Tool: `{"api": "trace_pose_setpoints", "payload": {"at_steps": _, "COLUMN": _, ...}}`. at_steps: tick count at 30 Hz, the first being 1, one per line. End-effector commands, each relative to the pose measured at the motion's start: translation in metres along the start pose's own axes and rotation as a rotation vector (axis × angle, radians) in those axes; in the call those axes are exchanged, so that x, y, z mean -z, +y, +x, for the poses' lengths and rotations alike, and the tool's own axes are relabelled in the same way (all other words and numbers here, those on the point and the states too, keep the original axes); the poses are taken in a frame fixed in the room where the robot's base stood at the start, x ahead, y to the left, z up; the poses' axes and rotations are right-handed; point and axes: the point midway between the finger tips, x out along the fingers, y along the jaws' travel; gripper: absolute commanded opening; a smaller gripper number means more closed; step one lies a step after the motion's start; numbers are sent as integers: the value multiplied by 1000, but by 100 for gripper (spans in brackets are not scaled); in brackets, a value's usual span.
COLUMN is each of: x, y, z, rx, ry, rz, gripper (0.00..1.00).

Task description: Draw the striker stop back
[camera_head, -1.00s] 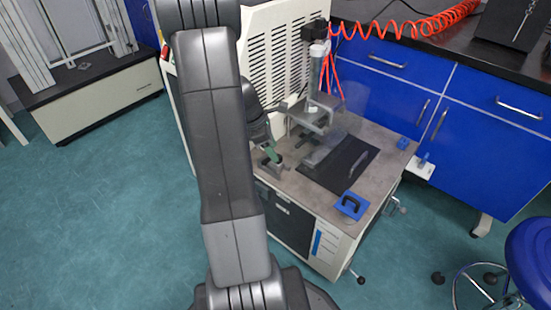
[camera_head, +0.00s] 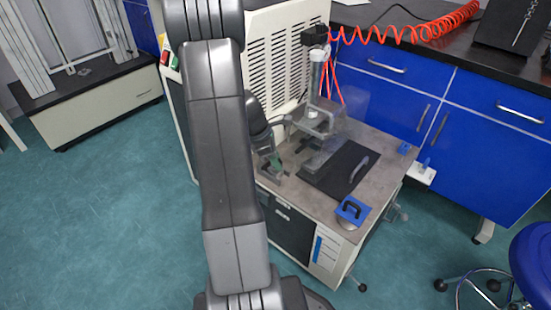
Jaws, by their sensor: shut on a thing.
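The rheometer bench unit (camera_head: 330,205) stands right of my arm, with a clear upright and a grey bracket (camera_head: 318,128) on its top. My gripper (camera_head: 273,167) is low at the left edge of this bench top, beside the bracket. It is shut on a small green piece (camera_head: 276,162), which may be the striker stop. The piece is small and partly covered by the fingers, so its exact shape and what it joins cannot be told. My arm hides part of the bench's left side.
Blue cabinets (camera_head: 490,125) stand at right, with a blue stool (camera_head: 530,250). Floor at left is clear.

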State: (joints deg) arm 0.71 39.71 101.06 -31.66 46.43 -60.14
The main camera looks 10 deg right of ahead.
Motion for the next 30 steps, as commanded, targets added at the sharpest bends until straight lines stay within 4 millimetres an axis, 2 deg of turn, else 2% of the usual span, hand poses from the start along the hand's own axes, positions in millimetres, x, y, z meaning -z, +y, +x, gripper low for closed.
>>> {"api": "trace_pose_setpoints", "payload": {"at_steps": 6, "x": -8, "y": -8, "z": 1, "rx": 3, "ry": -1, "rz": 1, "gripper": 0}}
{"api": "trace_pose_setpoints", "payload": {"at_steps": 13, "x": -8, "y": -8, "z": 3, "rx": 5, "ry": -2, "rz": 1, "gripper": 0}}
{"api": "trace_pose_setpoints", "payload": {"at_steps": 14, "x": -8, "y": -8, "z": 3, "rx": 5, "ry": -2, "rz": 1, "gripper": 34}}
{"api": "trace_pose_setpoints", "payload": {"at_steps": 16, "x": -8, "y": -8, "z": 3, "rx": 4, "ry": -2, "rz": 1, "gripper": 47}}
{"api": "trace_pose_setpoints", "payload": {"at_steps": 17, "x": -8, "y": -8, "z": 3, "rx": 4, "ry": -1, "rz": 1, "gripper": 50}}
{"api": "trace_pose_setpoints", "payload": {"at_steps": 25, "x": -7, "y": -7, "z": 2, "rx": 1, "ry": -1, "rz": 0, "gripper": 50}}
{"api": "trace_pose_setpoints", "payload": {"at_steps": 30, "x": -8, "y": -7, "z": -16, "rx": -1, "ry": -1, "rz": -1, "gripper": 50}}
